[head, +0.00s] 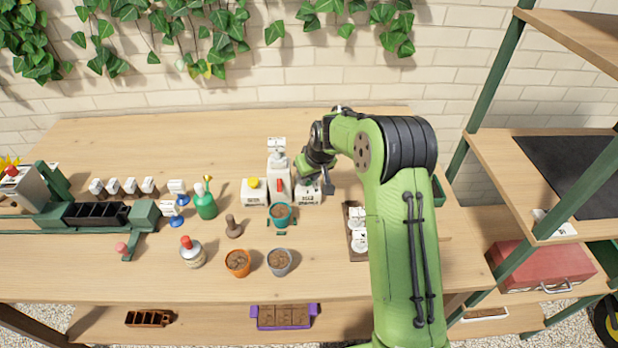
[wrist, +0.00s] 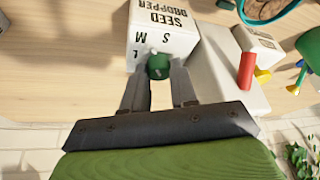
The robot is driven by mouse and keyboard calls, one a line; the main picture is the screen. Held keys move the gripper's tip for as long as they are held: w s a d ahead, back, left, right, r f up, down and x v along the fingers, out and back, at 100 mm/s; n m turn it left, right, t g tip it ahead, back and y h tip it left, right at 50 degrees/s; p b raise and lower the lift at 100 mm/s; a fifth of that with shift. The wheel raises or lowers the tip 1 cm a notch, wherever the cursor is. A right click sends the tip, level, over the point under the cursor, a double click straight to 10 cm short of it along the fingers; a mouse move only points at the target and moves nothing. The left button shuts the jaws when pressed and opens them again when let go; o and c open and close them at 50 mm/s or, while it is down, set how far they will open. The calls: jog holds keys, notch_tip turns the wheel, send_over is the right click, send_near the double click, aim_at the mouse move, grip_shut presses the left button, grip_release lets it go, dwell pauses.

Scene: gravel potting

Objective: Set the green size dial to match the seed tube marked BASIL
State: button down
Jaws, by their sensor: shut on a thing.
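The white seed dropper box (head: 308,198) stands on the bench beside a taller white dispenser (head: 278,180). In the wrist view the box (wrist: 172,30) reads SEED DROPPER, upside down, with the letters S, M and L around the green dial (wrist: 158,67). My gripper (wrist: 160,78) is shut on this dial, a finger on each side. A small white mark shows on the dial's edge towards the letters; I cannot tell which letter it points to. Several small dark tubes with white tops (head: 122,188) stand at the left; their labels are too small to read.
A dark tray with white round tops (head: 357,232) lies to the right. The front bench edge is mostly clear.

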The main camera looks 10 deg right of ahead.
jog(key=m+h, duration=0.1)
jog(key=m, duration=0.2)
jog(key=m+h, duration=0.1)
jog(key=m, duration=0.2)
jog(key=shift+a+m+h, duration=0.2)
jog(key=shift+m+h, duration=0.1)
jog(key=shift+m, duration=0.1)
dwell(0.4)
jog(key=c, duration=0.9)
grip_release()
jog(key=p+v, duration=0.2)
jog(key=v, duration=1.3)
jog(key=shift+r, duration=0.4)
jog(key=shift+s+a, duration=0.15)
